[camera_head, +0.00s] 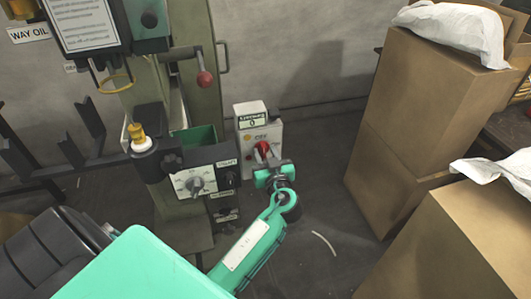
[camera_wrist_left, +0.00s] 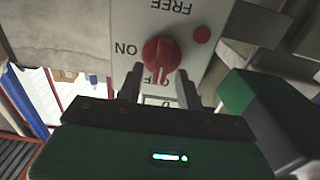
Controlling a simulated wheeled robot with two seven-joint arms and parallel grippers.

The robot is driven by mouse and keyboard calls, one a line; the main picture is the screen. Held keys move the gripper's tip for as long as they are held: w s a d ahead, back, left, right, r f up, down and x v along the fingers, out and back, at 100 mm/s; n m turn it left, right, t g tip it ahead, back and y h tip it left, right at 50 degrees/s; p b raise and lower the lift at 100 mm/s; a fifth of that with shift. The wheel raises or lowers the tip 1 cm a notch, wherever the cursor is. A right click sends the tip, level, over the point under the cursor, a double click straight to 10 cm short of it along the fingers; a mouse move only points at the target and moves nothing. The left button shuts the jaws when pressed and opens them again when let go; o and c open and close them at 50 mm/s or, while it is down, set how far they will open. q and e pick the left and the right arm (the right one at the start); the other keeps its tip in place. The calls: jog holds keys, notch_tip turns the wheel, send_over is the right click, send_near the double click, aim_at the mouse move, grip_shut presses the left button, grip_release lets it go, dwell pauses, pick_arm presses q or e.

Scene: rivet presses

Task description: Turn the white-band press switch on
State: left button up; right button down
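A white switch box (camera_head: 257,134) with a red rotary switch (camera_head: 262,149) stands right of the press. In the left wrist view the red switch (camera_wrist_left: 160,55) sits on a panel with upside-down labels ON, OFF and FREE; its handle points toward OFF. My left gripper (camera_head: 266,162) is right in front of the switch. In the wrist view its two fingers (camera_wrist_left: 159,80) are apart, one on each side of the handle's lower end, with gaps visible. The press (camera_head: 170,150) carries a yellow piece with a white ring (camera_head: 139,138). My right gripper is not in view.
A grey control panel with a dial (camera_head: 195,183) sits left of my left gripper. Tall cardboard boxes (camera_head: 405,130) with white bags stand at the right. A red-ball lever (camera_head: 205,79) sticks out above. Floor between the switch box and the cartons is mostly clear.

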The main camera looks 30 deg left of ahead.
pick_arm(q)
jog(key=shift+w+a, duration=0.1)
jog(key=shift+c, duration=0.5)
grip_shut()
